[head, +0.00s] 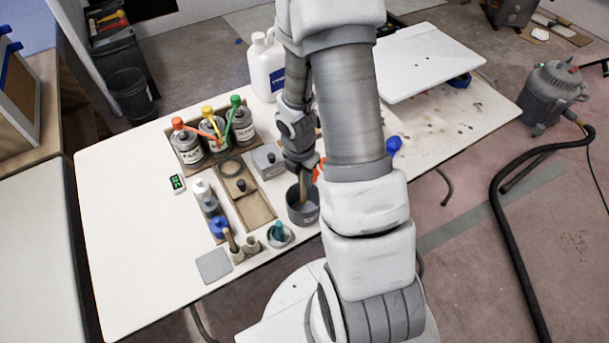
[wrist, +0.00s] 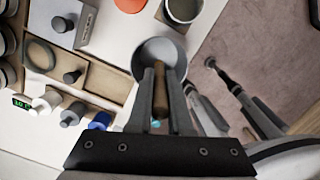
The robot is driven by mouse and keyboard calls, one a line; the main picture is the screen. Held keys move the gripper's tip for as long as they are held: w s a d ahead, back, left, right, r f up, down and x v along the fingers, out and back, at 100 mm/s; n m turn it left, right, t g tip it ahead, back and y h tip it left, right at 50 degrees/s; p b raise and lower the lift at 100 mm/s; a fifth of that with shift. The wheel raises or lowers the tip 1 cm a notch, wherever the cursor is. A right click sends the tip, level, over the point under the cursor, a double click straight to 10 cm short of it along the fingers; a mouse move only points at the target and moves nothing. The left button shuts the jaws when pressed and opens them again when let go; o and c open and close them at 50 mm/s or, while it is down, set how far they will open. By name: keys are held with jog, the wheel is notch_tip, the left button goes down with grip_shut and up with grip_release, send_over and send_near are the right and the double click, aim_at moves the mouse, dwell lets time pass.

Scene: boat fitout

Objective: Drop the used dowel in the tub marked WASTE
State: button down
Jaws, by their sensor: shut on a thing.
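My gripper (head: 303,168) is shut on the dowel, a brown wooden stick (head: 303,184), which also shows between the fingers in the wrist view (wrist: 160,88). The dowel points down over a round dark grey tub (head: 302,214) near the table's front edge. In the wrist view, the dowel's far end overlaps the opening of the tub (wrist: 146,50). I cannot tell how deep its tip is, or whether it touches the tub. No marking is readable on this tub. My arm hides part of the table to the right of it.
A wooden tray with a knobbed lid (head: 246,206) lies left of the tub. A small cup with a teal item (head: 279,236) stands in front. Cans with coloured clips (head: 212,135) and a white jug (head: 266,66) stand farther back.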

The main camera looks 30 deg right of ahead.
jog(key=shift+f, duration=0.3)
jog(key=c, duration=0.8)
grip_release()
jog(key=shift+o, duration=0.2)
jog(key=shift+r, duration=0.15)
notch_tip(320, 180, up, 17)
jog(key=a+p, duration=0.2)
jog(key=p, duration=0.2)
jog(key=shift+s, duration=0.45)
jog(key=shift+r, duration=0.1)
